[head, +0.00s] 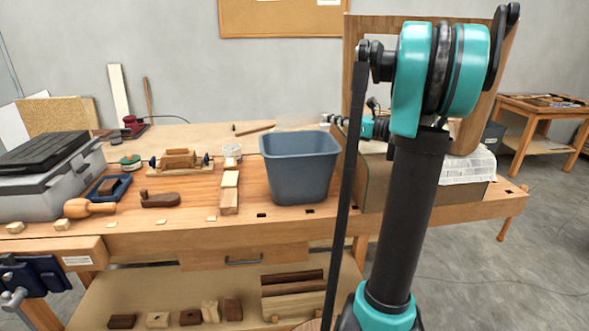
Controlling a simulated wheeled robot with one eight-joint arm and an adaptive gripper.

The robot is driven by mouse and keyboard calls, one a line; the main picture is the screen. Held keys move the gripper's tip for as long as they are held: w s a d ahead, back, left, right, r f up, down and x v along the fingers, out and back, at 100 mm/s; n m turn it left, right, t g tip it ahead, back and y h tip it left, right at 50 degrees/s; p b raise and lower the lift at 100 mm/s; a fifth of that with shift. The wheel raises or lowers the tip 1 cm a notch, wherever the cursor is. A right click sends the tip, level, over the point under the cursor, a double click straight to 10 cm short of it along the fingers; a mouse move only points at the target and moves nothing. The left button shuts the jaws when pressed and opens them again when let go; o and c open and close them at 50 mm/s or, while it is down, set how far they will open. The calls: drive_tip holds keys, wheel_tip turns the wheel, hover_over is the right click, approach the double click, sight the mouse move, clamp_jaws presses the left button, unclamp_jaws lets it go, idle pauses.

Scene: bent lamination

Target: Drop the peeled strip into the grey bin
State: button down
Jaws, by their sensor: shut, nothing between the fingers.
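The grey bin (301,166) is an open, blue-grey tub standing upright on the workbench, right of the middle. Its inside floor is hidden from this angle. My gripper (334,119) shows small and partly hidden beyond my own arm, just above and behind the bin's right rim. It looks shut, with nothing clearly seen in its fingers. A faint pale, see-through patch (298,121) shows behind the bin's back rim; I cannot tell whether it is the peeled strip. No other strip can be made out.
Tools and wood blocks lie left of the bin, with a wooden block stack (229,196) close beside it. A curved wooden panel (487,122) stands behind my arm. A grey case (48,180) is at far left. My arm hides much of the bench's right side.

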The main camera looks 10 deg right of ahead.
drive_tip(key=shift+f, duration=0.6)
drive_tip(key=c, duration=2.2)
unclamp_jaws()
drive_tip(key=o, duration=0.6)
drive_tip(key=shift+c, duration=0.2)
drive_tip(key=shift+s, duration=0.1)
drive_tip(key=v, duration=1.2)
